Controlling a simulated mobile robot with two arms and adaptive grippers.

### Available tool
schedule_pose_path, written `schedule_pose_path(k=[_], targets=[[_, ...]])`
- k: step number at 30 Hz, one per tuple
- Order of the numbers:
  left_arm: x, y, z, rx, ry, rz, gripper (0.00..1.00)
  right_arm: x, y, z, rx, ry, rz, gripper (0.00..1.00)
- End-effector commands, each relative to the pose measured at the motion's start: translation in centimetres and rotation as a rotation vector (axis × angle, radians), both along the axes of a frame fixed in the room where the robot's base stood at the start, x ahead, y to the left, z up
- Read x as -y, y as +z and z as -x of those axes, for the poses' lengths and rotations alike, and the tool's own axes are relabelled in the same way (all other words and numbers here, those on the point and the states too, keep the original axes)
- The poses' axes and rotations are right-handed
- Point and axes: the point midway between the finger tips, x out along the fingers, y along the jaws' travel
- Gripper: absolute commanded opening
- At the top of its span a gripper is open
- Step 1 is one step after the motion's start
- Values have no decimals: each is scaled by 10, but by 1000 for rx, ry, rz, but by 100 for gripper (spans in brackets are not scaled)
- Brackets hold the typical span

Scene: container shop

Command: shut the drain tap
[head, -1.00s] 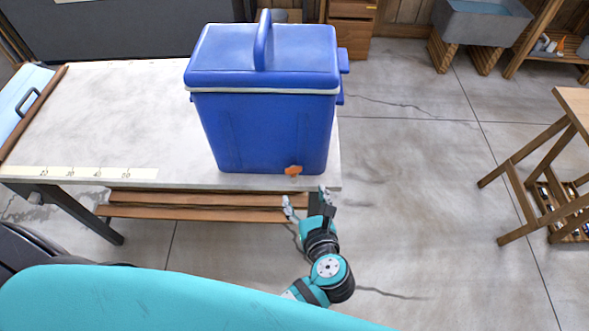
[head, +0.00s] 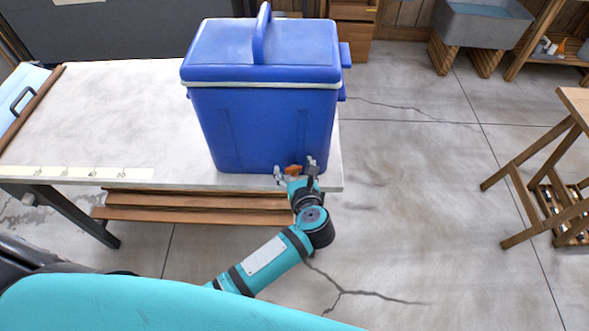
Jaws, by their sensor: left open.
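The drain tap (head: 294,170) is a small orange piece low on the front of a blue cooler (head: 258,125), near its right corner. The cooler stands upright on a pale table, its lid closed and the handle raised. My left gripper (head: 295,171) is open at the tap, with one finger on each side of it in the picture. I cannot tell whether the fingers touch it. The gripper hides the lower part of the tap. My right gripper is not in view.
The pale table (head: 110,115) has a numbered strip (head: 90,173) along its front edge and is clear left of the cooler. Wooden boards (head: 195,208) lie below. A wooden stand (head: 560,190) is at the right, with open floor between.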

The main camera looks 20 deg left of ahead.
Motion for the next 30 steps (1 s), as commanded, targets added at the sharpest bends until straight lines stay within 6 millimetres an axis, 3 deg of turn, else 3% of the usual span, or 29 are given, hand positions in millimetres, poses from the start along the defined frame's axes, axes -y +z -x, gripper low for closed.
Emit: schedule_pose_path(k=[2,14,30], targets=[[0,0,0,0,0,0,62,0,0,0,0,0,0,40],[0,0,0,0,0,-1,11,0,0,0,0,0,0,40],[-3,1,2,-2,-257,-2,11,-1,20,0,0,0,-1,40]])
